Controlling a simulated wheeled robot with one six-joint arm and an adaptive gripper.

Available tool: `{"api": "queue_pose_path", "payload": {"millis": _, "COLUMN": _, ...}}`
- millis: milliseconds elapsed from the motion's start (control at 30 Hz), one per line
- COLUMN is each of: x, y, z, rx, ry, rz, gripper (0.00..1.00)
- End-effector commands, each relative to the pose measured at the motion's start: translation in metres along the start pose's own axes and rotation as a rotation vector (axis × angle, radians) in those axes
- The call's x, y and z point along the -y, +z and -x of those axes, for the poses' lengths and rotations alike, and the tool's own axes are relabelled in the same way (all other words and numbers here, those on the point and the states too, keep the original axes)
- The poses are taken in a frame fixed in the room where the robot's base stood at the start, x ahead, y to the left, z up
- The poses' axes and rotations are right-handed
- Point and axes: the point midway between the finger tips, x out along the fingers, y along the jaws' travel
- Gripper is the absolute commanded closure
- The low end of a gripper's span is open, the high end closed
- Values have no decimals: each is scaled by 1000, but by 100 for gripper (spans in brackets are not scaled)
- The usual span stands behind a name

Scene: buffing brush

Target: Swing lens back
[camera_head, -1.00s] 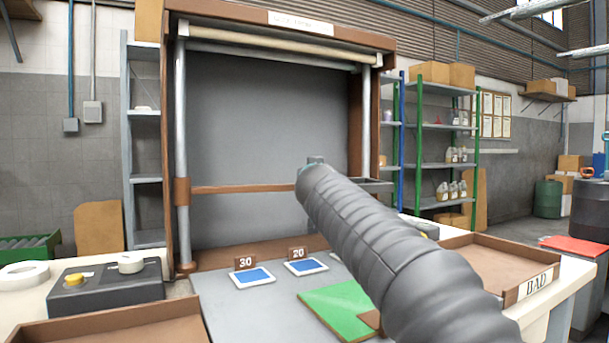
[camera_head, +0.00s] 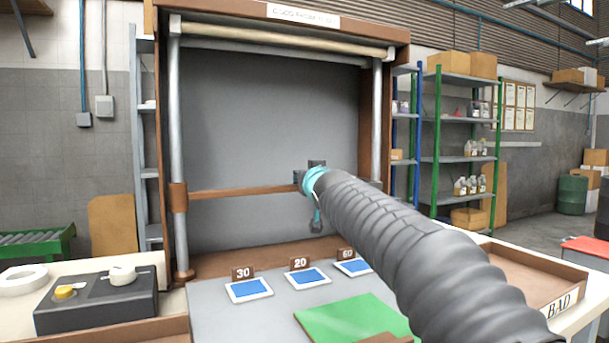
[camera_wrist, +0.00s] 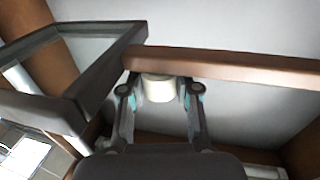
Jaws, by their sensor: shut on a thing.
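My gripper (camera_head: 314,190) is in front of the grey back panel, beside the brown crossbar (camera_head: 235,191). In the wrist view my gripper (camera_wrist: 158,100) has a finger on each side of a short cream knob (camera_wrist: 157,88) and is shut on it. The knob sits under the end of a dark frame. This lens frame (camera_wrist: 105,75), with a pale pane, reaches to the left in the wrist view. The brown bar also crosses the wrist view (camera_wrist: 230,66) to the right of the knob. In the head view my arm hides the knob and most of the lens frame.
Blue pads marked 30 (camera_head: 249,289), 20 (camera_head: 311,277) and 60 (camera_head: 353,266) lie on the grey bench. A green mat (camera_head: 350,318) lies in front. A BAD tray (camera_head: 520,262) stands right, and a dark control box (camera_head: 95,300) left.

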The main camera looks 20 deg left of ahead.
Motion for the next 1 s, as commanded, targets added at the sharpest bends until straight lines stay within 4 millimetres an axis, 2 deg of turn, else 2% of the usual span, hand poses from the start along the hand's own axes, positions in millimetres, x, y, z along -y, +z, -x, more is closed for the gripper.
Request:
{"api": "queue_pose_path", "payload": {"millis": 433, "x": 2, "y": -1, "z": -2, "rx": -4, "ry": -5, "rz": 0, "gripper": 100}}
{"api": "queue_pose_path", "payload": {"millis": 467, "x": 2, "y": -1, "z": -2, "rx": -5, "ry": -5, "rz": 0, "gripper": 62}}
{"api": "queue_pose_path", "payload": {"millis": 533, "x": 2, "y": -1, "z": -2, "rx": -5, "ry": -5, "rz": 0, "gripper": 44}}
{"api": "queue_pose_path", "payload": {"millis": 1000, "x": -2, "y": -3, "z": 6, "rx": -6, "ry": 1, "rz": 0, "gripper": 43}}
